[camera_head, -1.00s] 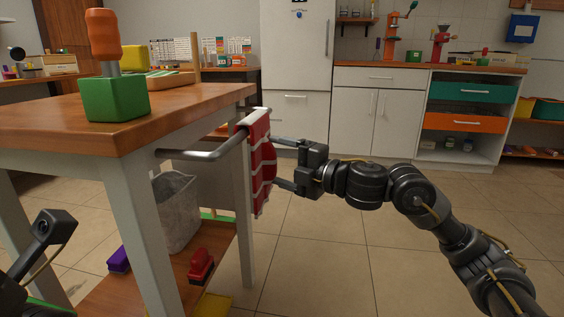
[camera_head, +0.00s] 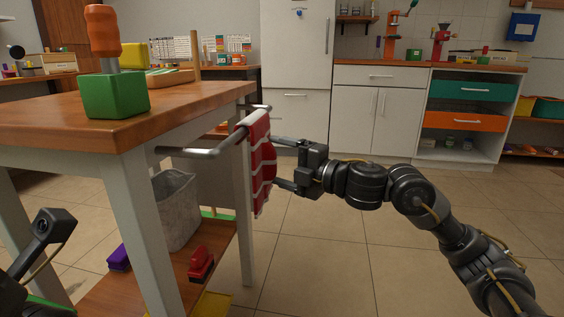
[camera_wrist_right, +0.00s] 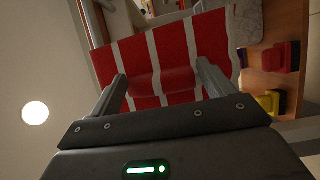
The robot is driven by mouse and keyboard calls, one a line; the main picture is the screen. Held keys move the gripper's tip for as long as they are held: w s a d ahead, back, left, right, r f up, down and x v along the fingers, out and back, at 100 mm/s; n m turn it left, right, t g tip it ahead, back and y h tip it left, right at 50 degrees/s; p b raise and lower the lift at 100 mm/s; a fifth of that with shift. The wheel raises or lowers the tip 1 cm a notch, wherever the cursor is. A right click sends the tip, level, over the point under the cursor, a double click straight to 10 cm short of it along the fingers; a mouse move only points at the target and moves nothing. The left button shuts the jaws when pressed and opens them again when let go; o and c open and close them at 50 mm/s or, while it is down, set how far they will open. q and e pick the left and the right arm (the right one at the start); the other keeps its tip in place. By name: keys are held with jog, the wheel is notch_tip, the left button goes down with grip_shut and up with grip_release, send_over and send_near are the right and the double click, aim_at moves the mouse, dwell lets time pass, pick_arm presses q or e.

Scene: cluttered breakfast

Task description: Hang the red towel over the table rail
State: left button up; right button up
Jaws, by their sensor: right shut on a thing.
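The red towel (camera_head: 258,180) with white stripes hangs at the metal table rail (camera_head: 205,153) on the table's right side. Its top lies at the rail's outer bar and its body hangs down beside it; the side facing the table is mostly hidden. My right gripper (camera_head: 276,162) comes in from the right and is shut on the towel below the bar. In the right wrist view the towel (camera_wrist_right: 190,45) fills the space beyond the fingers and bulges between them (camera_wrist_right: 162,80). My left gripper is not in view; only a dark part of my left arm shows at lower left.
The wooden table (camera_head: 150,105) carries a green block with an orange handle (camera_head: 113,92) near its edge. A grey bin (camera_head: 176,208) and a red object (camera_head: 201,264) stand on the lower shelf (camera_head: 225,255). The floor right of the table is clear.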

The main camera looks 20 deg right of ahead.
jog(key=shift+f, duration=0.1)
jog(key=o, duration=0.9)
jog(key=shift+v, duration=4)
